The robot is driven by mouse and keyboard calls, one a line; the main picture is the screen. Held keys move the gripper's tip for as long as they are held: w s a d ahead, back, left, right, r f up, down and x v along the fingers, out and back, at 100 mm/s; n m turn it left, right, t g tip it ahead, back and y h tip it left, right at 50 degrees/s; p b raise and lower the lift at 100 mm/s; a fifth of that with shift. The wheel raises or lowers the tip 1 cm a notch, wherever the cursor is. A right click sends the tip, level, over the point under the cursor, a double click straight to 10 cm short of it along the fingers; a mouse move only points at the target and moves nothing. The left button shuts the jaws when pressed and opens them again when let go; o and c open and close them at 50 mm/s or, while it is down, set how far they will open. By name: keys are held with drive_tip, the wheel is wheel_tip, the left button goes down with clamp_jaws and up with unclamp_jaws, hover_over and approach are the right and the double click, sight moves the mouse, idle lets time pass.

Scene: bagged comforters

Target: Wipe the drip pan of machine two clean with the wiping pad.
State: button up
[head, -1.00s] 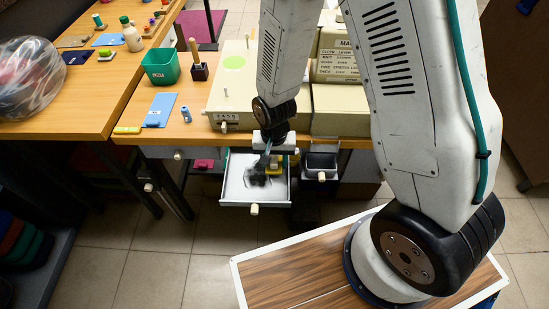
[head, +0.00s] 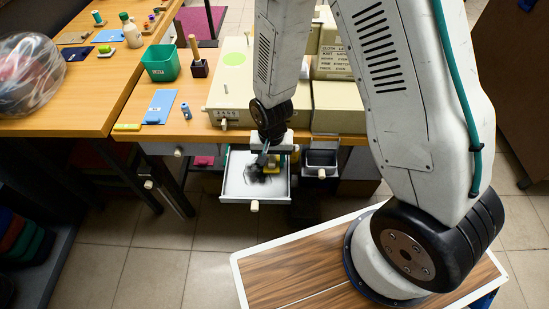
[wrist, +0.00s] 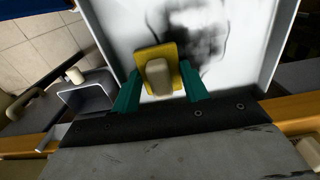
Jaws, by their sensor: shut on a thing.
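The drip pan (head: 237,190) is a white open drawer pulled out below the machine at the table's front edge. Dark smudges (wrist: 205,40) mark its white floor in the wrist view. My gripper (wrist: 160,88) is over the pan, its green fingers shut on the pale handle of the wiping pad (wrist: 152,55), which has a yellow base. In the head view my gripper (head: 264,165) hides most of the pad. Whether the pad touches the pan floor I cannot tell.
A smaller dark drawer (head: 321,160) stands open just right of the pan. Beige machines (head: 340,105) stand on the wooden table behind.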

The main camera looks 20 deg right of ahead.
sight(243, 175)
drive_tip(key=shift+w+a, duration=0.5)
drive_tip(key=shift+a, duration=0.9)
drive_tip(key=shift+w+a, duration=0.5)
drive_tip(key=shift+a, duration=0.9)
drive_tip(key=shift+w+a, duration=0.5)
drive_tip(key=shift+a, duration=0.9)
drive_tip(key=shift+s+a+f, duration=0.15)
drive_tip(key=shift+s+a, duration=0.3)
drive_tip(key=shift+s, duration=0.4)
drive_tip(key=shift+s+d, duration=0.55)
drive_tip(key=shift+d, duration=0.95)
drive_tip(key=shift+s+d, duration=0.5)
drive_tip(key=shift+d, duration=0.95)
drive_tip(key=shift+s+d, duration=0.55)
drive_tip(key=shift+d, duration=0.95)
drive_tip(key=shift+s, duration=1.05)
drive_tip(key=shift+w+a, duration=0.55)
drive_tip(key=shift+a, duration=0.95)
drive_tip(key=shift+w+a, duration=0.6)
drive_tip(key=shift+a, duration=0.9)
drive_tip(key=shift+w+a, duration=0.55)
drive_tip(key=shift+a, duration=0.95)
drive_tip(key=shift+r, duration=2.6)
